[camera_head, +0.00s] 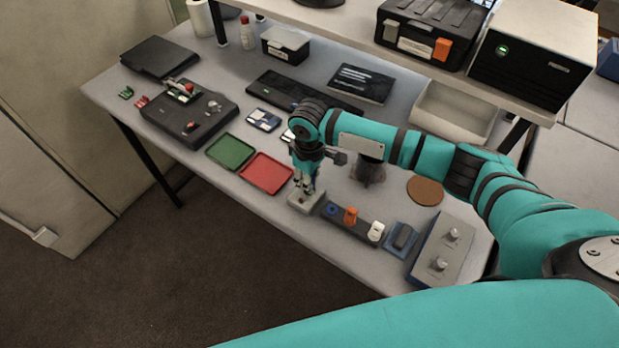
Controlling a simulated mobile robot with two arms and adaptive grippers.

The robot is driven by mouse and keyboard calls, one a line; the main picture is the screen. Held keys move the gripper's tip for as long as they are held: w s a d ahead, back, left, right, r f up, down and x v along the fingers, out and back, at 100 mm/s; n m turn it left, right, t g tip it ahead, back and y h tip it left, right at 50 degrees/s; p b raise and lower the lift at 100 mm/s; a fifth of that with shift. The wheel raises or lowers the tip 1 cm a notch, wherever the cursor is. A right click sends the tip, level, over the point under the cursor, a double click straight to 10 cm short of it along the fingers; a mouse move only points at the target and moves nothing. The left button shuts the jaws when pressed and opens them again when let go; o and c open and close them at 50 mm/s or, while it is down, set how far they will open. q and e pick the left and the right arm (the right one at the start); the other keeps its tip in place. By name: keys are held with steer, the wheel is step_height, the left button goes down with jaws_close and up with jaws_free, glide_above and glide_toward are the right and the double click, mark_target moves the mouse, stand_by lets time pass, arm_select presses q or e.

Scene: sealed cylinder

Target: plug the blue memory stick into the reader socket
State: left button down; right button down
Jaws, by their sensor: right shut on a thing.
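My right gripper (306,187) points down over a small light grey block (302,200), likely the reader socket, at the front edge of the table. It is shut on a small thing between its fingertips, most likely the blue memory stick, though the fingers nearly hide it. Whether the stick touches the block or is inside it cannot be told. A dark rack beside the block has a low blue spot (333,209), an upright orange piece (350,215) and a white piece (376,231). My left gripper is not in view.
Green (230,151) and red (267,173) trays lie left of the gripper. A blue-and-grey item (401,238) and a grey box with knobs (442,248) stand right of the rack. A brown disc (425,190) lies behind, and a shelf (400,60) overhangs the back.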

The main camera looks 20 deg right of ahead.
steer(key=shift+f, duration=0.65)
steer(key=c, duration=1.2)
jaws_free()
steer(key=shift+r, duration=0.15)
step_height(320, 180, up, 12)
steer(key=shift+f, duration=0.15)
steer(key=shift+f, duration=0.1)
